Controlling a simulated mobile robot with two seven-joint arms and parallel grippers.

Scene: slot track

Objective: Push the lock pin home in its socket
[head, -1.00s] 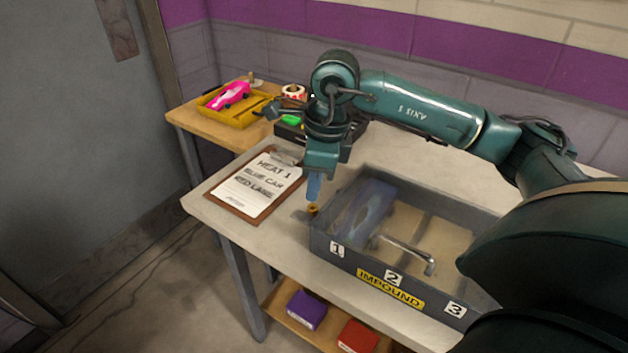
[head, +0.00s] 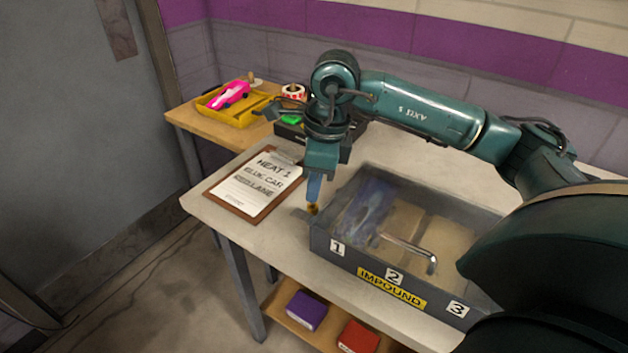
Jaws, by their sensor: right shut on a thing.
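My right gripper (head: 313,196) points straight down at the left end of the grey impound box (head: 345,259). Its narrow blue fingers are shut on the lock pin (head: 312,210), a small brass-coloured piece just below the fingertips. The pin is beside the box's left front corner, at a small dark tab (head: 300,215). The socket is hidden, and I cannot tell how deep the pin sits. The box has a see-through lid with a metal handle (head: 410,251). A blue car (head: 366,212) lies in compartment 1. My left gripper is not in view.
A clipboard (head: 228,205) lies left of the box on the pale table (head: 290,240). A black tray (head: 290,132) stands behind. A yellow tray (head: 215,113) with a pink car (head: 231,94) is on the wooden side table. Purple (head: 307,310) and red (head: 358,337) boxes sit on the lower shelf.

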